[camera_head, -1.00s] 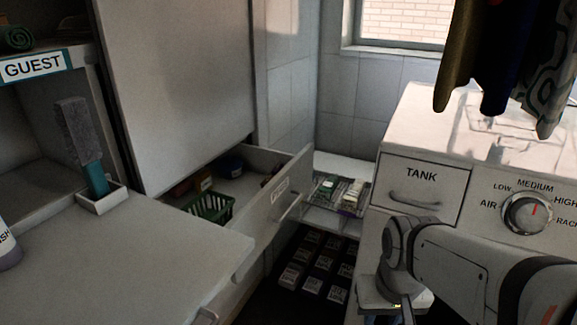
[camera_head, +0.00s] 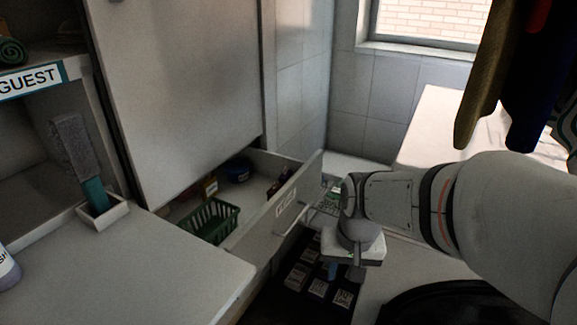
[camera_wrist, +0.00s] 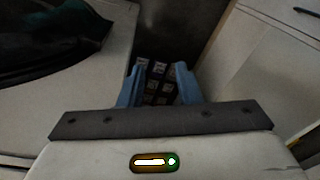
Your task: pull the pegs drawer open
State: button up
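A white drawer (camera_head: 268,214) stands pulled out below the tall cabinet in the head view. Its front has a small label, too blurred to read surely, and a bar handle (camera_head: 290,219). Inside are a green basket (camera_head: 209,219), a blue round tub (camera_head: 236,171) and small items. My gripper (camera_head: 345,270) is just right of the drawer front and points down, apart from the handle as far as I can see. In the wrist view its two blue fingers (camera_wrist: 158,84) are spread with nothing between them; labelled boxes show far below.
A white counter (camera_head: 150,268) fills the front left, with a brush in a small holder (camera_head: 103,212). Dark flooring with several labelled boxes (camera_head: 319,287) lies below my gripper. Cloths (camera_head: 500,80) hang at upper right. A white unit (camera_head: 440,125) stands behind my arm.

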jog(key=w+a+r+m+y+p, duration=0.1)
jog(key=w+a+r+m+p, duration=0.3)
jog(key=w+p, duration=0.5)
jog(key=p, duration=0.3)
send_near(292, 225)
jog(key=shift+m+y, duration=0.3)
jog(key=f, duration=0.5)
jog(key=f+b, duration=0.1)
jog(key=f, duration=0.1)
jog(key=shift+w+a+f, duration=0.3)
jog(key=shift+a, duration=0.05)
jog(key=shift+c, duration=0.3)
grip_shut()
